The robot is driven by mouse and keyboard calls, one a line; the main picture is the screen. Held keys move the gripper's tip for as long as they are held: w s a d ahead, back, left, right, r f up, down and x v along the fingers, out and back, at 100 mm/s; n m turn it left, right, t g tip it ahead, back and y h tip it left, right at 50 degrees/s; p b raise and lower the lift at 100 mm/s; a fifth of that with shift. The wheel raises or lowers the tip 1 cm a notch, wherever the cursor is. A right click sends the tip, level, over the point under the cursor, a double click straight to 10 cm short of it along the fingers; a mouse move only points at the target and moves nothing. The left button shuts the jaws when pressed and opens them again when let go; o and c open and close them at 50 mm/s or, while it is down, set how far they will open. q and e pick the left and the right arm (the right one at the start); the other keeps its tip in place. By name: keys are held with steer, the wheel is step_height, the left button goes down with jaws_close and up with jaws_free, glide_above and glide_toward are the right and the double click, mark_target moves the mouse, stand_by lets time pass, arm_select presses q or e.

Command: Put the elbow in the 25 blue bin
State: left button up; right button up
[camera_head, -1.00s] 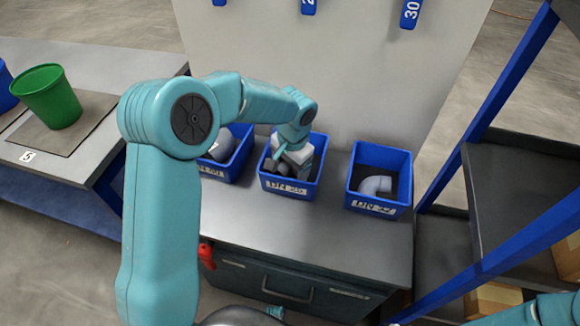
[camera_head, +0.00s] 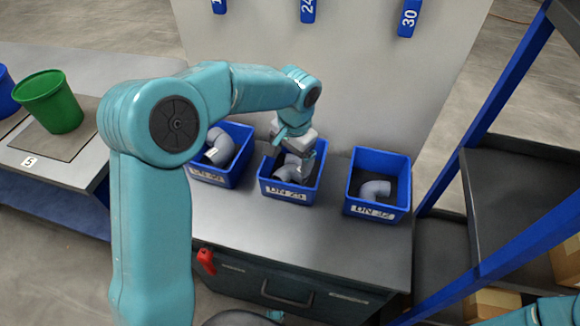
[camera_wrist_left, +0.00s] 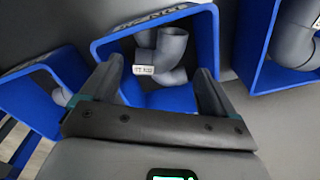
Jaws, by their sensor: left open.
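The middle blue bin (camera_head: 268,184) stands on the grey bench; its front label starts with DN, but the number is hard to read. A grey elbow (camera_head: 287,174) lies inside it, and it also shows in the left wrist view (camera_wrist_left: 172,52) with a white tag on or beside it. I cannot tell whether a second fitting lies with it. My left gripper (camera_head: 300,152) is just above this bin, open, holding nothing. In the left wrist view its spread fingers (camera_wrist_left: 158,75) stand either side of the elbow, apart from it. My right gripper is out of view.
The left blue bin (camera_head: 234,179) and the right blue bin (camera_head: 377,211), labelled DN 32, each hold a grey fitting. A pale panel rises behind them. A blue-framed shelf (camera_head: 490,120) stands at right. A green bucket (camera_head: 50,100) sits on a table at left.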

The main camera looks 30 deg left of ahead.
arm_select(q)
step_height(320, 180, up, 5)
steer(key=shift+d+r, duration=0.15)
steer(key=shift+r, duration=0.05)
stand_by(0.4)
